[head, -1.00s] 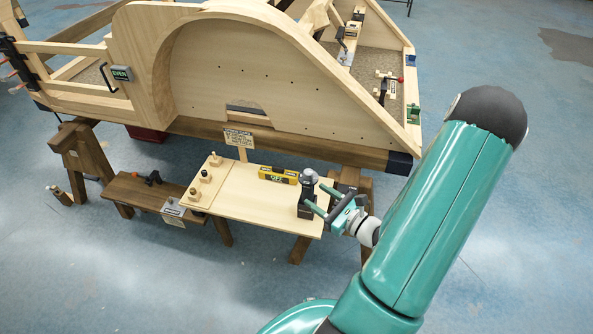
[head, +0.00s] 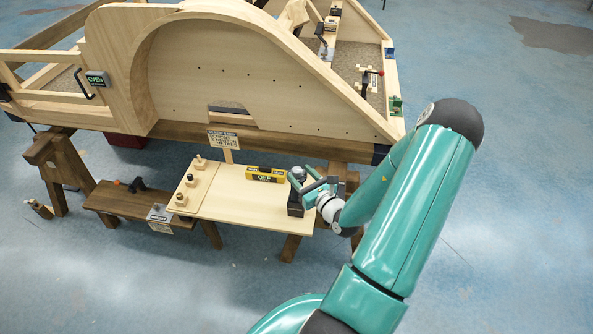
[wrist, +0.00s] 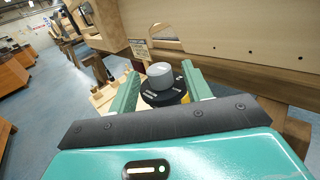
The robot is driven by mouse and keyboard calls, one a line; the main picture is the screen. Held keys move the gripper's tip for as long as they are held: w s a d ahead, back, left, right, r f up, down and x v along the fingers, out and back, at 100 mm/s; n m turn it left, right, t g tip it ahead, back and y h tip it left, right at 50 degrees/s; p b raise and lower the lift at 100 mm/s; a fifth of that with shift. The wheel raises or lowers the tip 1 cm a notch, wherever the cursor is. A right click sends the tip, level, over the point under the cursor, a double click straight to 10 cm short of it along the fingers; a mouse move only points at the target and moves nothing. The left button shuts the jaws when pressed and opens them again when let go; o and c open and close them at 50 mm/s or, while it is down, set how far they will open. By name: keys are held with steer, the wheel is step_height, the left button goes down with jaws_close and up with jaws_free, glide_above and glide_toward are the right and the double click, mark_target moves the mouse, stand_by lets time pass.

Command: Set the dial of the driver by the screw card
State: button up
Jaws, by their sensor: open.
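The driver (head: 295,207) stands upright at the right end of the light wooden board. In the wrist view its top shows as a grey round knob (wrist: 160,75) on a black dial (wrist: 163,95) with pale marks. My gripper (head: 307,184) is at the driver's top; in the wrist view its two green fingers (wrist: 160,88) are apart, one on each side of the knob. I cannot tell whether they touch it. The screw card (head: 222,139) stands on a post behind the board; its lettering is too small to read surely. It also shows in the wrist view (wrist: 139,48).
A yellow and black block (head: 266,174) stands on the board (head: 230,202) left of the driver. Several small pegs (head: 190,180) stand at the board's left. A dark bench (head: 118,201) is further left. The large wooden frame (head: 240,75) rises behind.

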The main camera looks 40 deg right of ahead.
steer(key=shift+w+d, duration=0.15)
steer(key=shift+w, duration=1.2)
steer(key=c, duration=1)
steer(key=shift+o, duration=0.2)
steer(key=shift+n+y, duration=0.5)
steer(key=n+y, duration=0.2)
steer(key=y, duration=0.2)
steer(key=n+g+y, duration=0.1)
steer(key=n+y, duration=0.2)
steer(key=y, duration=0.1)
steer(key=shift+y, duration=0.3)
steer(key=n+g+y, duration=0.5)
steer(key=y, duration=0.1)
steer(key=shift+n+y, duration=0.3)
steer(key=shift+n, duration=0.1)
steer(key=shift+g, duration=0.5)
